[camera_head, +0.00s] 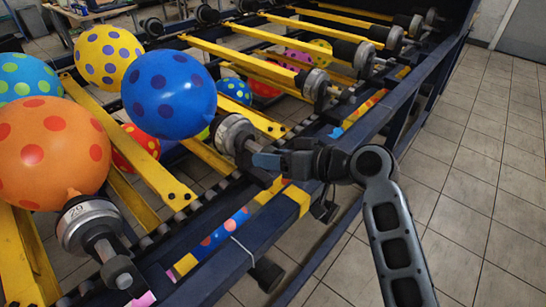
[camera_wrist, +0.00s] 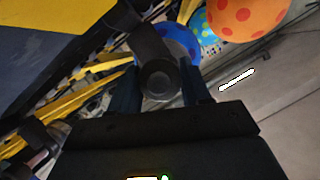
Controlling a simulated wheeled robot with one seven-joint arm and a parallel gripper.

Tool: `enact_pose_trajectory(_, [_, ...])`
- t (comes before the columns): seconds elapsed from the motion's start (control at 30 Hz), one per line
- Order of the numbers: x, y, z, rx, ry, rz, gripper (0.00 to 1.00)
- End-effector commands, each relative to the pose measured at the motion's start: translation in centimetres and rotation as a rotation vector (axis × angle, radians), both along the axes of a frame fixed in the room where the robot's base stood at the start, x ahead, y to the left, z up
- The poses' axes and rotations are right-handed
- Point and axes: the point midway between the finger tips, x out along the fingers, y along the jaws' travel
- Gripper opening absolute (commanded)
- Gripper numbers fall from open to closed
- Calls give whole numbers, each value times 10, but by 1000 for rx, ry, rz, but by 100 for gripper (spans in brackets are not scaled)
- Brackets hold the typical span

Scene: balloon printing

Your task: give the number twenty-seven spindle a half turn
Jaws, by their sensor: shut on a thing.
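A metal spindle (camera_head: 234,134) carries a blue balloon with dark spots (camera_head: 169,94) on the machine's near rail. Its number cannot be read here. My gripper (camera_head: 262,160) is at the outer end of this spindle, shut on its shaft. In the wrist view, the round dark shaft end (camera_wrist: 160,80) sits between the two fingers of my gripper (camera_wrist: 161,68), and the blue balloon (camera_wrist: 182,42) shows behind it. The spindle's turn angle cannot be told.
A numbered spindle (camera_head: 87,222) with an orange spotted balloon (camera_head: 45,152) is at the near left. Another spindle (camera_head: 318,84) without a balloon is further right. Yellow bars (camera_head: 135,148) cross the machine. A dark blue rail (camera_head: 370,120) runs along its side. The tiled floor (camera_head: 470,190) is clear.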

Motion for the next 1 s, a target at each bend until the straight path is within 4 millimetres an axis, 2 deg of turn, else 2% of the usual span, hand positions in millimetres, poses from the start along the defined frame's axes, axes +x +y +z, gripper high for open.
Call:
enact_pose_trajectory(0.6, [3,-1,0,359,453,-2,17])
enact_pose_trajectory(1.0, [3,-2,-1,527,668,-4,17])
